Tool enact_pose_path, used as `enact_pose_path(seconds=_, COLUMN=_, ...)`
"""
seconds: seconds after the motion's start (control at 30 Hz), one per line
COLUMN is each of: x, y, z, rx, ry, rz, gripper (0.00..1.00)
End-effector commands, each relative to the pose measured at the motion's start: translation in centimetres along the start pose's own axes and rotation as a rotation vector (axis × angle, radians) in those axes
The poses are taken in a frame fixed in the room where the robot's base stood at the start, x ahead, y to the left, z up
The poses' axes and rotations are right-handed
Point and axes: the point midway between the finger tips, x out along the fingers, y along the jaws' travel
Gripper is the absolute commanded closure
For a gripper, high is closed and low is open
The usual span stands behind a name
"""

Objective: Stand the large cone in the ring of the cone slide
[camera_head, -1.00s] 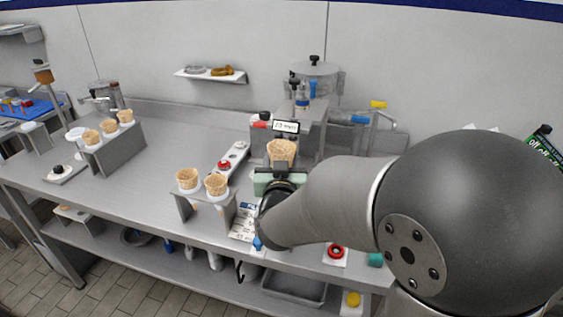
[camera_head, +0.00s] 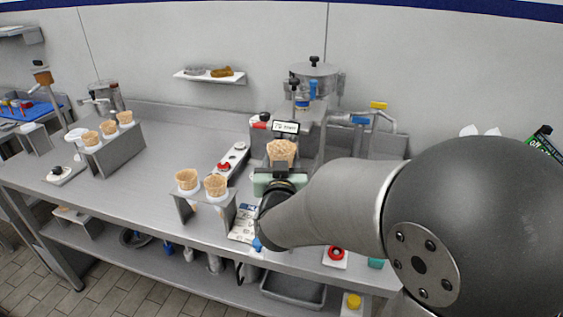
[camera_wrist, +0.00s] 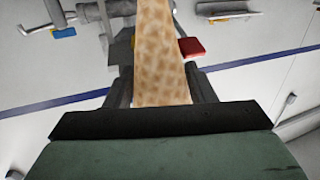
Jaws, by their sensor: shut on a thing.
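My gripper (camera_head: 279,177) is shut on a waffle cone (camera_head: 282,151) and holds it upright, wide end up, in front of the machine with the small display. In the wrist view the same cone (camera_wrist: 163,55) stands between the dark fingers, and its tapered body fills the middle. What lies directly under the cone is hidden by my gripper and arm. A pale slide strip (camera_head: 234,158) with a red knob lies on the table left of my gripper. I cannot make out its ring.
Two cones (camera_head: 188,179) (camera_head: 215,186) stand in a low metal rack just left of my gripper. Another rack (camera_head: 116,149) with several cones stands farther left. A steel machine (camera_head: 311,131) with a display (camera_head: 285,127) is behind my gripper. The table's middle left is clear.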

Motion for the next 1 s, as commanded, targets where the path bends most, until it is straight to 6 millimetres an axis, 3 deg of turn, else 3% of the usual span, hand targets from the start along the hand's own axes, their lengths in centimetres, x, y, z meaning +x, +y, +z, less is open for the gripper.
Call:
enact_pose_path(seconds=0.67, x=0.0, y=0.0, z=1.7, rx=0.0, ry=0.0, rz=0.0, gripper=0.59)
enact_pose_path(seconds=1.0, x=0.0, y=0.0, z=0.9, rx=0.001, ry=0.0, rz=0.0, gripper=0.59)
